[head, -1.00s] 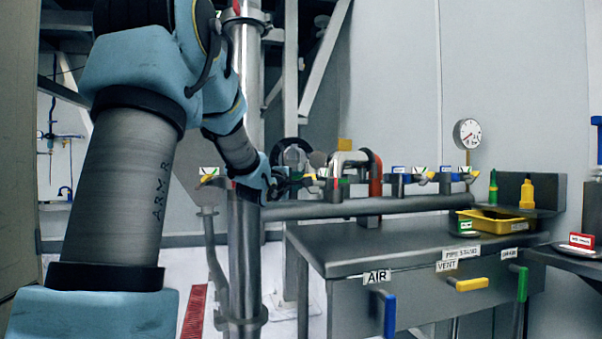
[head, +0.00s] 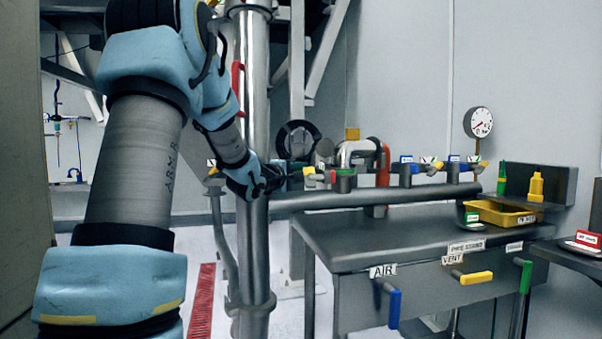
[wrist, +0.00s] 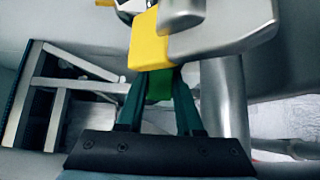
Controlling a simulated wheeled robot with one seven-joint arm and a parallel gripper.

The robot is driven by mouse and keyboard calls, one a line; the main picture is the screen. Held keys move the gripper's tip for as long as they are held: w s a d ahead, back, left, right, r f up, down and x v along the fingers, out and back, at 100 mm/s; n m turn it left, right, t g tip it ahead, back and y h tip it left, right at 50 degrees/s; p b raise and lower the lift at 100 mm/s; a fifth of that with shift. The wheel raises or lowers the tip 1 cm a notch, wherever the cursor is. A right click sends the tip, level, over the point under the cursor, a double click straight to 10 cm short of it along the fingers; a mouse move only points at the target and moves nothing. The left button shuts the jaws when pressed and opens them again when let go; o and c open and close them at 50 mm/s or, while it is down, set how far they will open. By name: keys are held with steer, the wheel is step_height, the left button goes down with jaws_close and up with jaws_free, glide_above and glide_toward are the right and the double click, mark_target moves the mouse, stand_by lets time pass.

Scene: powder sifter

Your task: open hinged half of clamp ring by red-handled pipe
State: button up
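My gripper (head: 285,176) reaches in from the left, beside the tall steel pipe. Its tips are at a small yellow tab (head: 309,172) at the left end of the fittings above the bench. A dark, ring-shaped part (head: 298,141), possibly the clamp ring, stands just above and behind it. A red handle (head: 238,88) is on the tall pipe; another red curved part (head: 383,164) is beside a grey bent pipe. In the wrist view my two dark green fingers (wrist: 160,78) are spaced apart, with a yellow block (wrist: 150,42) covering their tips and green between them. Contact is unclear.
A steel bench (head: 400,246) with a thick horizontal pipe (head: 385,193) lies to the right. A yellow tray (head: 478,215) and a gauge (head: 479,122) are further right. The tall steel pipe (head: 254,250) stands close to my forearm. Blue and yellow handles stick out at the bench front.

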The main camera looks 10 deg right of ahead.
steer(key=o, duration=0.5)
steer(key=shift+s, duration=0.1)
steer(key=shift+c, duration=0.2)
steer(key=v, duration=1)
steer(key=shift+s+a, duration=0.2)
steer(key=shift+s, duration=0.1)
steer(key=shift+f, duration=0.1)
steer(key=s+a+f+m+g+y, duration=0.3)
steer(key=s+a+f+y, duration=0.2)
steer(key=f, duration=0.4)
steer(key=s+a+f+m+g+y, duration=0.25)
steer(key=s+a+f+y, duration=0.2)
steer(key=f, duration=0.45)
steer(key=s+a+f+m+g+y, duration=0.1)
steer(key=s+f+m+g, duration=0.2)
steer(key=s, duration=0.4)
steer(key=s+a+f+m+g+y, duration=0.1)
steer(key=s+f+m+g, duration=0.2)
steer(key=s, duration=0.5)
steer(key=w+p+v, duration=0.2)
steer(key=p+v, duration=1.1)
steer(key=p, duration=0.2)
steer(key=shift+r+g, duration=0.35)
steer(key=shift+r, duration=0.3)
